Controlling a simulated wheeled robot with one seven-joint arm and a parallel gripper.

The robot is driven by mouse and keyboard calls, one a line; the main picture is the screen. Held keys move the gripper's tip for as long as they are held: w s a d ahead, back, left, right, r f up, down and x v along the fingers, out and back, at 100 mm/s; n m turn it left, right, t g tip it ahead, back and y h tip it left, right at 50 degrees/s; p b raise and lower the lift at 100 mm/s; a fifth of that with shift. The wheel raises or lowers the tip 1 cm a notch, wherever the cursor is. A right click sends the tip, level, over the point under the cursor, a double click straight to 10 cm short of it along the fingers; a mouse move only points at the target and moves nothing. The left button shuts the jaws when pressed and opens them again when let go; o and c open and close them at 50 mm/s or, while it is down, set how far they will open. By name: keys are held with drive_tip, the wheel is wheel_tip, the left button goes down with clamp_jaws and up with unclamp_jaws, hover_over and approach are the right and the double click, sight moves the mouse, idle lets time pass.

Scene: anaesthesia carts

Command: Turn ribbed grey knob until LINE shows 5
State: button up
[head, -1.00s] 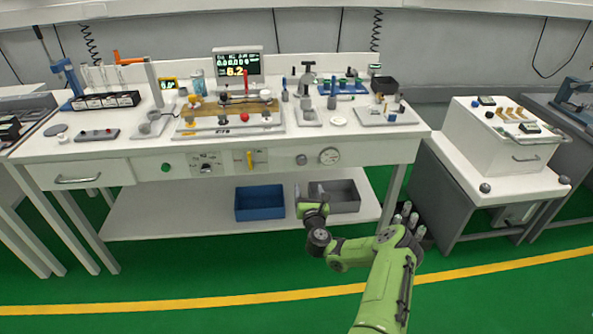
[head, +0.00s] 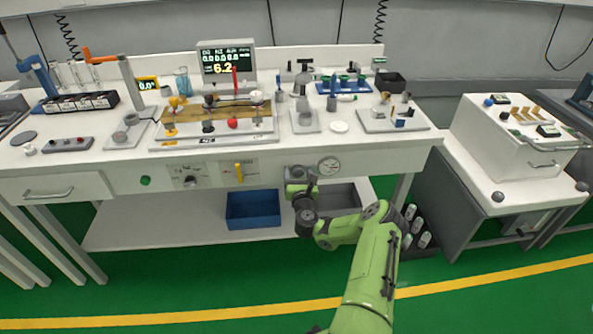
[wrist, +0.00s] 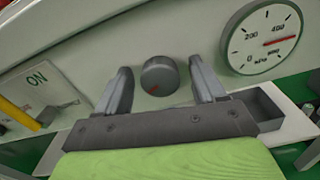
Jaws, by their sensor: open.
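The grey knob (wrist: 159,74), round with a red mark low on its face, sits on the bench's front panel in the wrist view. My gripper (wrist: 161,66) is open, with one finger on each side of the knob and visible gaps to both. In the head view my gripper (head: 297,182) is at the front panel and mostly covers the knob. The screen (head: 227,62) on the bench shows a large yellow number that looks like 6.2. I cannot make out a LINE label.
A round gauge (wrist: 262,40) with a red needle is right of the knob; it also shows in the head view (head: 329,166). A yellow lever (head: 239,172) is to the left. Blue (head: 253,210) and grey bins (head: 340,198) stand on the lower shelf.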

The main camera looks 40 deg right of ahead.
drive_tip(key=c, duration=1.1)
drive_tip(key=shift+o, duration=0.2)
drive_tip(key=shift+n, duration=0.3)
drive_tip(key=n, duration=0.5)
drive_tip(key=shift+n, duration=0.3)
drive_tip(key=n+b, duration=0.1)
drive_tip(key=n, duration=0.5)
drive_tip(key=shift+a+f, duration=0.1)
drive_tip(key=shift+n, duration=0.3)
drive_tip(key=o, duration=1.1)
drive_tip(key=shift+c, duration=0.2)
